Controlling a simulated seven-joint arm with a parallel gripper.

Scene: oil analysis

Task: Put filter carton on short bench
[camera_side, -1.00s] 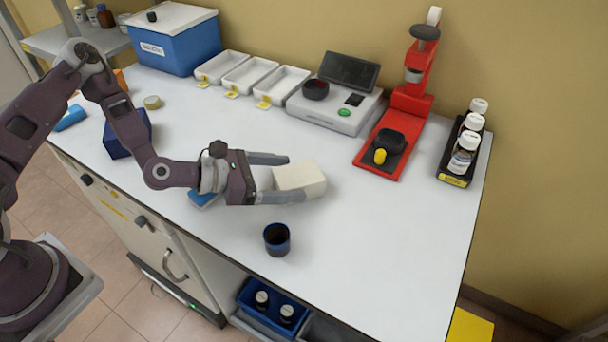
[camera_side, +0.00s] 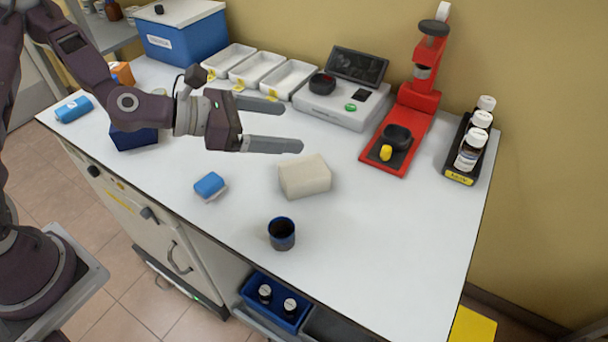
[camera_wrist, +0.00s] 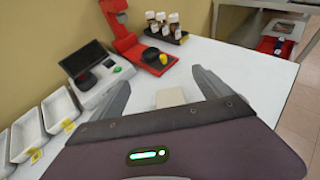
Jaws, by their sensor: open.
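A cream, box-shaped block, which appears to be the filter carton (camera_side: 305,177), rests on the white bench top (camera_side: 370,235) near its middle. My gripper (camera_side: 289,127) is open and empty, raised above and behind the carton in the side view, apart from it. In the wrist view the carton (camera_wrist: 170,97) shows between and beyond my spread fingers (camera_wrist: 158,82), partly hidden by the gripper body. I cannot tell from the frames whether this bench is the one called short.
A dark blue cup (camera_side: 281,233) and a blue-and-white block (camera_side: 210,186) stand near the carton. Behind are white trays (camera_side: 258,70), an analyser (camera_side: 343,100), a red stand (camera_side: 412,110) and a bottle rack (camera_side: 467,150). The bench's right front is clear.

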